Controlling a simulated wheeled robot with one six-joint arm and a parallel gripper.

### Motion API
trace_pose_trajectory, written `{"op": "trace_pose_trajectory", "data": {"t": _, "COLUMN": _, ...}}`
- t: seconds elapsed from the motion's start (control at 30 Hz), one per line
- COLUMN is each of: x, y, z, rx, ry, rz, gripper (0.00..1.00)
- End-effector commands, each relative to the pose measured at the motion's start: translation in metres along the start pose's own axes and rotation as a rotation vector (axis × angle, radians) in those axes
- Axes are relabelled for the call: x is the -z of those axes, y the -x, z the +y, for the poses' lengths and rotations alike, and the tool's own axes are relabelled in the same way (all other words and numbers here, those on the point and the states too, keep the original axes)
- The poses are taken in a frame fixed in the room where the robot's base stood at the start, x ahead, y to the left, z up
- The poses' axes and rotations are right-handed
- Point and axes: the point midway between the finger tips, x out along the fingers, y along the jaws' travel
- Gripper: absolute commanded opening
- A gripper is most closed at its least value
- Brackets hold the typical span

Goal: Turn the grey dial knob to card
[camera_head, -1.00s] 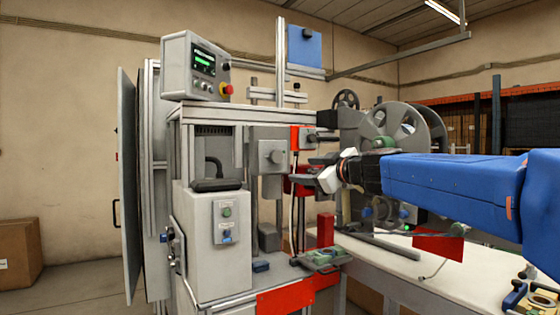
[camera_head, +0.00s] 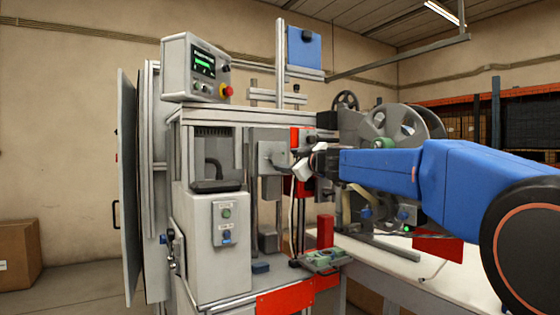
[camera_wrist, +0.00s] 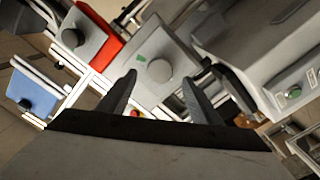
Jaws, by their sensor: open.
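The grey dial knob (camera_wrist: 159,71) is a round knob on the face of a grey box (camera_wrist: 146,90), near the middle of the wrist view. A small green mark lies beside it; no lettering such as "card" can be read. My gripper (camera_wrist: 160,77) is open, with one dark finger to each side of the knob in that view. I cannot tell whether the fingers touch it. In the head view my gripper (camera_head: 289,161) is at the right side of the grey box (camera_head: 266,157) and partly hides the knob.
A second grey knob (camera_wrist: 72,38) sits on a red-backed box close by. A blue box (camera_wrist: 38,88) with a dark knob is farther left. A grey cabinet with a green button (camera_wrist: 294,93) is at the right. Tape reels (camera_head: 402,125) stand behind my arm.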

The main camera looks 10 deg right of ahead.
Motion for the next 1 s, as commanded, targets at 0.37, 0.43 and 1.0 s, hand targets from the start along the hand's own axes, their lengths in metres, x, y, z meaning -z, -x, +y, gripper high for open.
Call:
{"op": "trace_pose_trajectory", "data": {"t": 0.37, "x": 0.0, "y": -0.05, "z": 0.0, "rx": 0.001, "ry": -0.001, "rz": 0.001, "gripper": 0.58}}
{"op": "trace_pose_trajectory", "data": {"t": 0.43, "x": 0.0, "y": -0.054, "z": -0.001, "rx": 0.001, "ry": -0.001, "rz": 0.001, "gripper": 0.58}}
{"op": "trace_pose_trajectory", "data": {"t": 1.0, "x": 0.0, "y": -0.057, "z": 0.0, "rx": 0.001, "ry": 0.0, "rz": 0.0, "gripper": 0.17}}
